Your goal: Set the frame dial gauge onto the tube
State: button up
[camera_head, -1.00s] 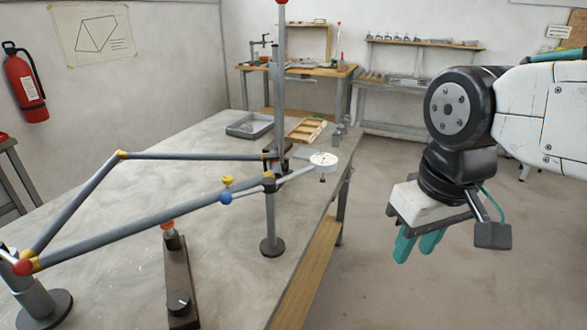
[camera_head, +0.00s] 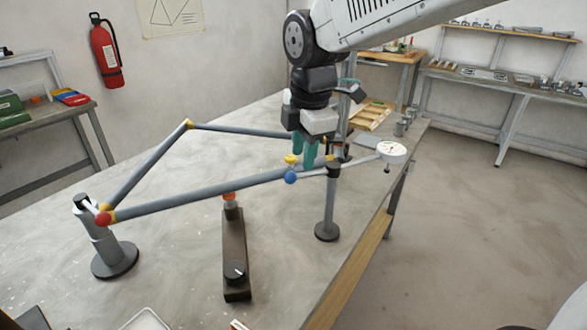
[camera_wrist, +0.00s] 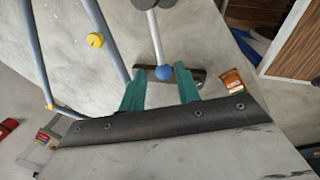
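The dial gauge (camera_head: 393,152) is a white round dial with a dark tip below, at the right end of a light rod beside a post. A long grey tube (camera_head: 210,195) runs from a red ball (camera_head: 103,218) towards that post. A blue ball (camera_head: 291,177) and a yellow knob (camera_head: 291,159) sit by its right part. My gripper (camera_head: 305,160) hangs over this area with teal fingers down. In the wrist view the fingers (camera_wrist: 160,92) are apart with nothing held; the blue ball (camera_wrist: 165,72) on a light rod appears between their tips. Its depth is unclear.
The post (camera_head: 328,205) stands on a round base near the table's right edge. A dark bar fixture (camera_head: 235,255) with a knob lies in front on the table. Another tube (camera_head: 150,165) rises to a yellow joint. A wooden tray (camera_head: 372,117) is behind.

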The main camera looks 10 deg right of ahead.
aim_at(303, 174)
jog(key=f, duration=0.3)
jog(key=w+f, duration=0.1)
jog(key=f, duration=0.1)
jog(key=shift+d, duration=0.1)
